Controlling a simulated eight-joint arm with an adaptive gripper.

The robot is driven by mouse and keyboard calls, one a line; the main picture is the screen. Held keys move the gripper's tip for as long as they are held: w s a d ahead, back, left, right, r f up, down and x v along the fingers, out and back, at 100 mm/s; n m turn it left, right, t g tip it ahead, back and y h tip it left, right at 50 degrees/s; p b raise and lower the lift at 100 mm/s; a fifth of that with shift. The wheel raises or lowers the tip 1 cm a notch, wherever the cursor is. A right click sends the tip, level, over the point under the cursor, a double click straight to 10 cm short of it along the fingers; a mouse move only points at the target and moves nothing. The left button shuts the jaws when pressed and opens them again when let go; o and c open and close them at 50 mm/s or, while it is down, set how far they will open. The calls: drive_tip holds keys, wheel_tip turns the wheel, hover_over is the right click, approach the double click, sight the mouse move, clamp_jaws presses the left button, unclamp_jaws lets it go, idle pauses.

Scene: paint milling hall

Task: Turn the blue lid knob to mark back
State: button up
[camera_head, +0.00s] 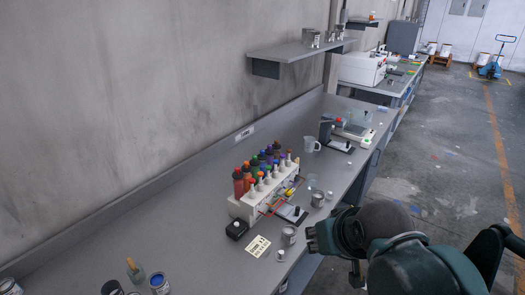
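I cannot make out a blue lid knob or its marks with certainty. Small blue tops show among the colored bottles (268,160) in the white rack (243,210) at the middle of the bench. A can with blue at its top (159,284) stands at the lower left edge. My gripper (311,239) is at the bench's front edge, pointing left, beside a small metal can (290,236). Its fingers are too small and dark to tell whether they are open, and nothing is visibly held.
A black box (237,230), a printed card (259,247), a small white-topped jar (281,255) and another metal can (318,199) stand close by on the grey bench (215,265). A white jug (311,145) and a balance (354,132) are farther back.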

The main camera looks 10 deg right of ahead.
drive_tip(key=w+a+r+m+g+p, duration=0.15)
drive_tip(key=w+r+m, duration=0.25)
drive_tip(key=w, duration=0.5)
drive_tip(key=w+r+m+g+p, duration=0.15)
drive_tip(key=w+r+m, duration=0.25)
drive_tip(key=w, duration=0.4)
drive_tip(key=w+a+r+m+p, duration=0.15)
drive_tip(key=w+r+m, duration=0.25)
drive_tip(key=w, duration=0.5)
drive_tip(key=m+g+p, duration=0.4)
drive_tip(key=m+p, duration=0.1)
drive_tip(key=m, duration=0.6)
hover_over(262, 153)
drive_tip(key=f, duration=0.8)
drive_tip(key=shift+w+d+f, duration=0.1)
drive_tip(key=shift+d, duration=0.2)
drive_tip(key=shift+w+a+f+m, duration=0.1)
drive_tip(key=shift+w+f+m, duration=0.3)
drive_tip(key=shift+w+f, duration=0.05)
drive_tip(key=shift+f, duration=3.9)
drive_tip(key=c, duration=0.9)
